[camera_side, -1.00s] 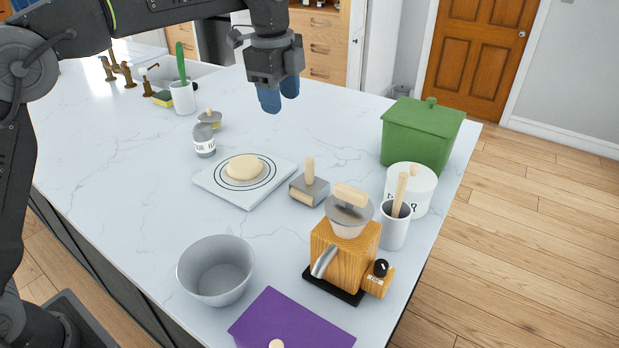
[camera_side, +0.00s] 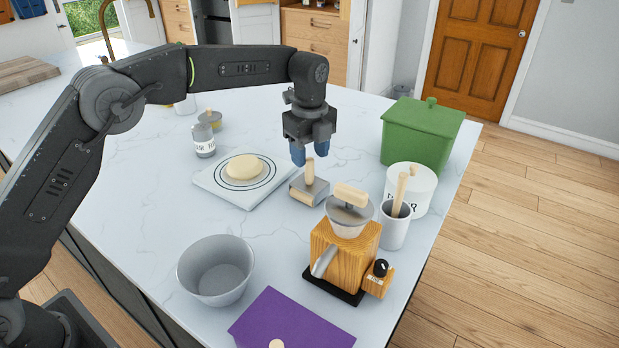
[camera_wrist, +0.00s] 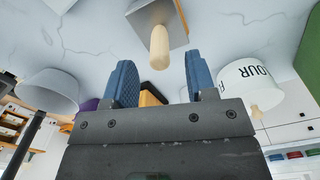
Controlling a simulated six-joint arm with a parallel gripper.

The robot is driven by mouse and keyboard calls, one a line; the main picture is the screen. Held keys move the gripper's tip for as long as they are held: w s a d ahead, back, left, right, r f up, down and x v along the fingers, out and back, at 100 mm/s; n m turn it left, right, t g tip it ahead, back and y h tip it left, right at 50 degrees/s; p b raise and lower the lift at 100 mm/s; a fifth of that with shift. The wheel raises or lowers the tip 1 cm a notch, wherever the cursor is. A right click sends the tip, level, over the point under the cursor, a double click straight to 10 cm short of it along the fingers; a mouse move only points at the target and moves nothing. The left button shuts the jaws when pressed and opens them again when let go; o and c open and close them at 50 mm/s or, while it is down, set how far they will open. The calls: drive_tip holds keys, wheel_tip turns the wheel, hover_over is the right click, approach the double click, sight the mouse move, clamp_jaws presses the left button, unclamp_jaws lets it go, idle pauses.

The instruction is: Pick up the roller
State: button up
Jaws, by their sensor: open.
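The roller (camera_side: 309,188) stands on the marble counter in the side view, right of the dough board. It has a grey head with a pale wooden part low at its front and a wooden handle pointing up. In the wrist view its round wooden handle (camera_wrist: 159,47) points toward me, with the grey head behind it. My gripper (camera_side: 311,153) is open and empty, with its blue fingers just above the handle's top. In the wrist view, the handle lies ahead of the gap between the fingers (camera_wrist: 162,82).
A wooden grinder (camera_side: 342,248), white cup (camera_side: 394,229) and flour canister (camera_side: 420,183) stand close on the right, with a green box (camera_side: 421,137) behind. The dough board (camera_side: 215,184) is left of the roller. A grey bowl (camera_side: 215,284) stands in front.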

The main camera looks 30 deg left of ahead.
sight(310, 183)
drive_tip(key=shift+f, duration=2.75)
drive_tip(key=shift+c, duration=0.3)
clamp_jaws()
drive_tip(key=shift+r, duration=0.1)
